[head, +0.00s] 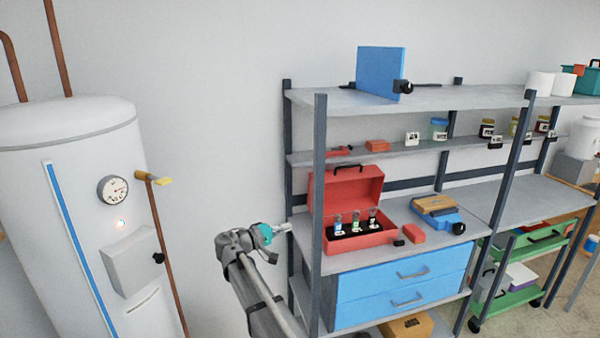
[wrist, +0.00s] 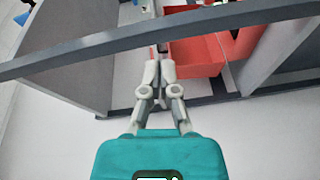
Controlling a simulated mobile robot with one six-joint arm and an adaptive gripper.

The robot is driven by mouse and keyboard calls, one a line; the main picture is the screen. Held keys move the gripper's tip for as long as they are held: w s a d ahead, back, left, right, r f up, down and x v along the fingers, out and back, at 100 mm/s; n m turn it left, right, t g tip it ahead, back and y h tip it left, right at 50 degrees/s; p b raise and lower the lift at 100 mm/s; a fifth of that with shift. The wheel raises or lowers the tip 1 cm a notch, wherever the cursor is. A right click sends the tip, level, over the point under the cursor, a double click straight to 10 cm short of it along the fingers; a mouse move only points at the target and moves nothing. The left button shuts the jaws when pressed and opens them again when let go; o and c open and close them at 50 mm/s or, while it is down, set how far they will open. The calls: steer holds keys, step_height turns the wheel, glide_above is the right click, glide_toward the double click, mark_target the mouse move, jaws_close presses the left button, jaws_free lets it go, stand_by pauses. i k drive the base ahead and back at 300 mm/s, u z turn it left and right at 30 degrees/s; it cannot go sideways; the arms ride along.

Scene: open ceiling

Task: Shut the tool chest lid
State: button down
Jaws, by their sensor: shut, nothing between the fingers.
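The red tool chest (head: 368,243) sits on the shelf above the blue drawers, with its lid (head: 346,194) standing open and tilted back. Several small bottles with labels stand in a dark tray inside the chest. My gripper (head: 287,227) is to the left of the chest, outside the dark shelf post, apart from the lid. In the wrist view my gripper (wrist: 158,66) is shut and empty, its tips near the grey post. Part of the red chest (wrist: 197,57) shows beyond the post; its other parts are hidden there.
The dark front post (head: 319,185) stands between my gripper and the chest. A red block (head: 413,233) and a blue case (head: 438,219) lie to the right of the chest. An upper shelf (head: 420,145) runs above the lid. A white tank (head: 75,220) stands at left.

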mark_target(350, 188)
steer(key=i, duration=1.25)
steer(key=z, duration=0.05)
